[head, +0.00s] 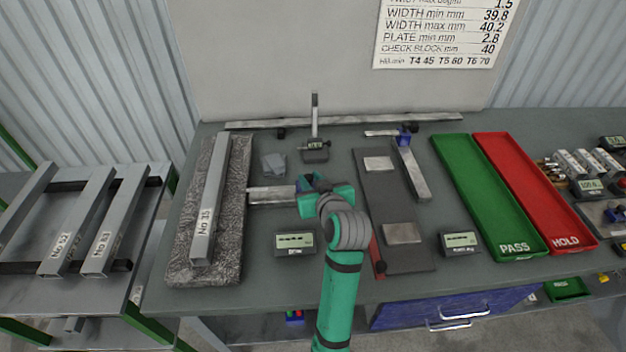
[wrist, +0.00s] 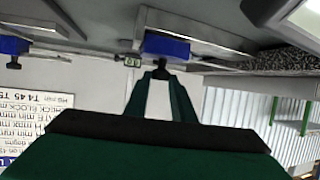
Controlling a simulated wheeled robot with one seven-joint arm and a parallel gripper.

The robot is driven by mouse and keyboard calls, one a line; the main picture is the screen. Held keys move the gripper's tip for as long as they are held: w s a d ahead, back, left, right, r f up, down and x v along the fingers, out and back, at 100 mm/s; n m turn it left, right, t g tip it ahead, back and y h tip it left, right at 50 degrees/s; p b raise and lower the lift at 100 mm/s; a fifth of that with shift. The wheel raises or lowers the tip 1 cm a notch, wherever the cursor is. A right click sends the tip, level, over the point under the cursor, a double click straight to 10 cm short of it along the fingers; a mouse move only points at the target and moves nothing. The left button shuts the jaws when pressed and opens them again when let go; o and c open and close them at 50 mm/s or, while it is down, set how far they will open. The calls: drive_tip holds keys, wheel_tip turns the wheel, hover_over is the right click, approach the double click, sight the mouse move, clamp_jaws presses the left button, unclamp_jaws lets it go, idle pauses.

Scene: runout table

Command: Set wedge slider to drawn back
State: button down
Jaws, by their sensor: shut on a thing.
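A pale metal bar (head: 272,195) lies between the speckled stone plate and my gripper (head: 318,184) in the head view. A little blue (head: 304,183) shows at the bar's right end, mostly hidden by my gripper. In the wrist view a blue slider block (wrist: 167,46) sits on a metal bar, with a dark knob (wrist: 160,72) on it. My gripper (wrist: 160,82) is shut on that knob, its fingers on either side. I take this blue block to be the wedge slider; its markings cannot be read.
A second blue slider (head: 405,136) sits on another bar to the right. A dark plate (head: 387,205) and a small display (head: 295,241) lie close to my gripper. The stone plate (head: 177,271) carries a long bar (head: 209,205). A green tray (head: 502,219) and red tray (head: 548,209) stand right.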

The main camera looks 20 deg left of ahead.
drive_tip(key=shift+w+d, duration=0.15)
drive_tip(key=shift+d, duration=0.2)
drive_tip(key=c, duration=1.5)
unclamp_jaws()
drive_tip(key=shift+a, duration=0.1)
